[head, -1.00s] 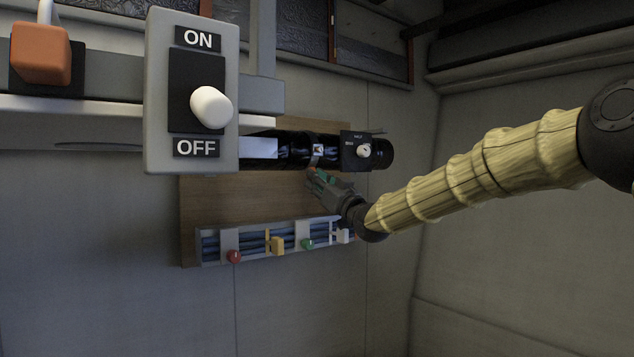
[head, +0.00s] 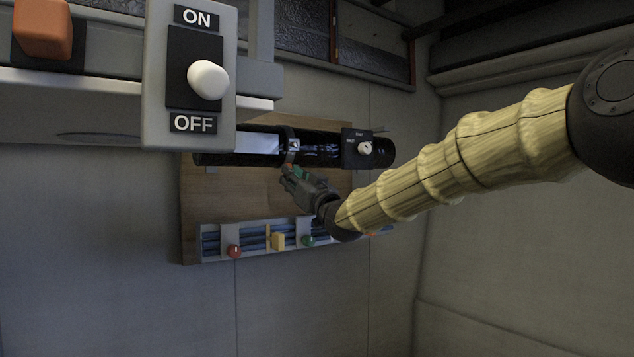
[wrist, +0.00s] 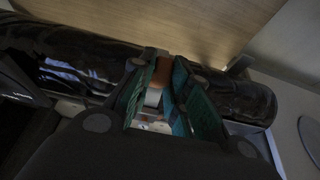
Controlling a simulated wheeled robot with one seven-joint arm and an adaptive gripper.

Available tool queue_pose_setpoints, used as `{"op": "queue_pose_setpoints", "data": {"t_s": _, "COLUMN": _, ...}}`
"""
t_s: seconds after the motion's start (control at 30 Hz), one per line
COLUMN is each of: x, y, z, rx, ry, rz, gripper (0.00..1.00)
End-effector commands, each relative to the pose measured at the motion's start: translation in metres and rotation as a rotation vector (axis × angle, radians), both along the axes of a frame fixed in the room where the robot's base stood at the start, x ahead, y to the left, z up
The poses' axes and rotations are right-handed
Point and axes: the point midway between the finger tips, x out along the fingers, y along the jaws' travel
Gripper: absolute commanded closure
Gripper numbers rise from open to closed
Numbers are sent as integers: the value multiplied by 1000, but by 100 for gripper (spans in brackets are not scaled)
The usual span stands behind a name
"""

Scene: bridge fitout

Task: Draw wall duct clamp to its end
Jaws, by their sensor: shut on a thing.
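The wall duct (head: 325,150) is a glossy black cylinder running level along the wall. A grey clamp band (head: 291,143) wraps around it, left of a small black box with a white knob (head: 364,148). My gripper (head: 291,174) reaches up to the clamp from below right. In the wrist view, the green pads of my gripper (wrist: 157,92) are closed on the clamp's orange and pale tab (wrist: 160,75), in front of the black duct (wrist: 70,62). The pads hide part of the tab.
A grey ON/OFF switch box (head: 188,75) with a white knob stands close at upper left, overlapping the view of the duct's left end. Bare wall lies lower down.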

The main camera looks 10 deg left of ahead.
Motion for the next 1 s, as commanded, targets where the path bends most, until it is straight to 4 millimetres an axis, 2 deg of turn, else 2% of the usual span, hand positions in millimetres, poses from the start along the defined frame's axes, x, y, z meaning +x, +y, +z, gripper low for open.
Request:
{"op": "queue_pose_setpoints", "data": {"t_s": 0.07, "x": -3, "y": 6, "z": 0, "rx": -1, "ry": -2, "rz": 7, "gripper": 100}}
{"op": "queue_pose_setpoints", "data": {"t_s": 0.3, "x": -3, "y": 6, "z": 0, "rx": -1, "ry": -1, "rz": 7, "gripper": 100}}
{"op": "queue_pose_setpoints", "data": {"t_s": 0.33, "x": -4, "y": 6, "z": 0, "rx": -1, "ry": -1, "rz": 7, "gripper": 79}}
{"op": "queue_pose_setpoints", "data": {"t_s": 0.43, "x": -3, "y": 6, "z": -1, "rx": -2, "ry": 0, "rz": 6, "gripper": 61}}
{"op": "queue_pose_setpoints", "data": {"t_s": 0.77, "x": -3, "y": 3, "z": -1, "rx": -1, "ry": 1, "rz": 3, "gripper": 61}}
{"op": "queue_pose_setpoints", "data": {"t_s": 1.0, "x": -16, "y": -11, "z": -9, "rx": -1, "ry": 1, "rz": 3, "gripper": 61}}
